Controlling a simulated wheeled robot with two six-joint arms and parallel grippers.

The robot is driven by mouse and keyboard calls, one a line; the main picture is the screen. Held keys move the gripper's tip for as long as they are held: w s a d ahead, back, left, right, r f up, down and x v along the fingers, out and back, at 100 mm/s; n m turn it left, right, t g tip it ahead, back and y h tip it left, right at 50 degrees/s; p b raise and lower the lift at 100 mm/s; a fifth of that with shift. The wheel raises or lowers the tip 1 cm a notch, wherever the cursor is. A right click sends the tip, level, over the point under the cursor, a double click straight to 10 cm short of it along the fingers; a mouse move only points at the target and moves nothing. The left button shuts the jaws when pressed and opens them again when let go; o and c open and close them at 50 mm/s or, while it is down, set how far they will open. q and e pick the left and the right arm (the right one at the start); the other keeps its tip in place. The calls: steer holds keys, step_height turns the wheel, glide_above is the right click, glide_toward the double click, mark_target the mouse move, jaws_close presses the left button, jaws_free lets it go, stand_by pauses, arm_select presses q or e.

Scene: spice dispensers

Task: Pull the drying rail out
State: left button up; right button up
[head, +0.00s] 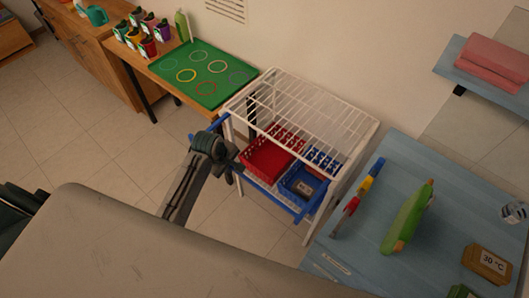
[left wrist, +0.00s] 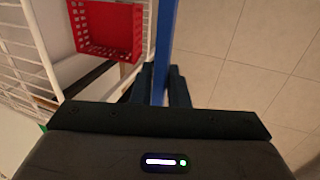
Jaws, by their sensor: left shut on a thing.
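The drying rail (head: 272,195) is a blue bar along the front of a white wire rack (head: 352,121). It also runs upright through the left wrist view (left wrist: 167,40). My left gripper (head: 236,171) is at the front of the rack, shut on the rail. In the left wrist view its dark fingers (left wrist: 164,88) lie on either side of the blue bar. My left wrist and gripper hide part of the rail in the head view. My right gripper is not in view.
A red basket (head: 264,160) and a blue basket (head: 298,184) sit inside the rack, behind the rail. A blue table (head: 385,263) stands close on the right. A table with a green mat (head: 212,93) stands behind left. Tiled floor (head: 98,150) is free in front left.

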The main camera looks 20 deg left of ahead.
arm_select(q)
steer(key=shift+s+a, duration=0.3)
steer(key=shift+s, duration=0.5)
steer(key=shift+s+a, duration=0.25)
steer(key=shift+s, duration=0.55)
steer(key=o, duration=1.2)
step_height(320, 180, up, 7)
